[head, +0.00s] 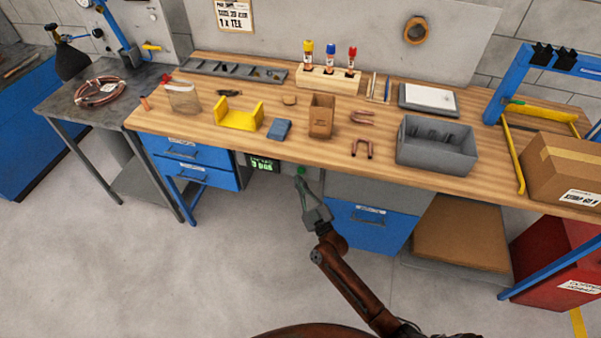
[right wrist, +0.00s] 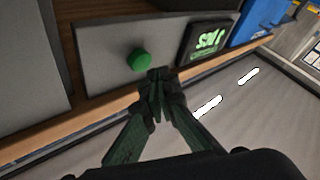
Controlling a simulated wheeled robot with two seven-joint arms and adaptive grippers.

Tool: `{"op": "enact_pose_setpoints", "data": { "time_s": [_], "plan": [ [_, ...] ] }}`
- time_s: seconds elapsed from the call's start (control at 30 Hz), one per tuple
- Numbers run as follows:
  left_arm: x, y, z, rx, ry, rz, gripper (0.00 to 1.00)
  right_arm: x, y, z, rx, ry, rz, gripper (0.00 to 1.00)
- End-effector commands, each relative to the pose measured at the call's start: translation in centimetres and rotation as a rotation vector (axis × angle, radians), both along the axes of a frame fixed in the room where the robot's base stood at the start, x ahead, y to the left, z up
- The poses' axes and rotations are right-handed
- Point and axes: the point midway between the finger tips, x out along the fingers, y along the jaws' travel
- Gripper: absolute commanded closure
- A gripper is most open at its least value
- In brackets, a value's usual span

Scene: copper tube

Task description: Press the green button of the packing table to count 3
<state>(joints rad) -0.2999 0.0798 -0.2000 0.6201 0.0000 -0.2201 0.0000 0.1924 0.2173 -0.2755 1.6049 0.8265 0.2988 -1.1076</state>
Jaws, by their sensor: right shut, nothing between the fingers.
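The green button (head: 301,170) sits on a grey panel (right wrist: 100,50) under the front edge of the packing table (head: 200,117). It also shows in the right wrist view (right wrist: 139,59), round and unobstructed. Beside it, a small dark display (head: 263,165) shows green characters that look like "3 pcs"; in the right wrist view the display (right wrist: 207,42) appears upside down. My right gripper (head: 299,181) is shut and empty, its tips close to the button. In the right wrist view its tips (right wrist: 157,76) lie just beside the button, apparently not covering it. My left gripper is out of view.
Blue drawers (head: 185,153) hang left of the display and a blue cabinet (head: 365,225) stands right of my gripper. On the tabletop are a grey bin (head: 437,145), a yellow cradle (head: 238,116) and copper pieces (head: 362,148). The floor in front is clear.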

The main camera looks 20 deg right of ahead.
Motion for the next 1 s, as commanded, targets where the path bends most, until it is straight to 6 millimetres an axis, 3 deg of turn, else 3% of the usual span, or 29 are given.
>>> {"op": "enact_pose_setpoints", "data": {
  "time_s": [0.5,1.0],
  "plan": [
    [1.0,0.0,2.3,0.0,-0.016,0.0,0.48,-3.8,2.5,0.2,0.002,0.0,0.0,1.0],
    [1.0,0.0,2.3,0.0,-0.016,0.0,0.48,-4.0,2.7,0.0,0.001,0.0,0.0,1.0]
  ]
}}
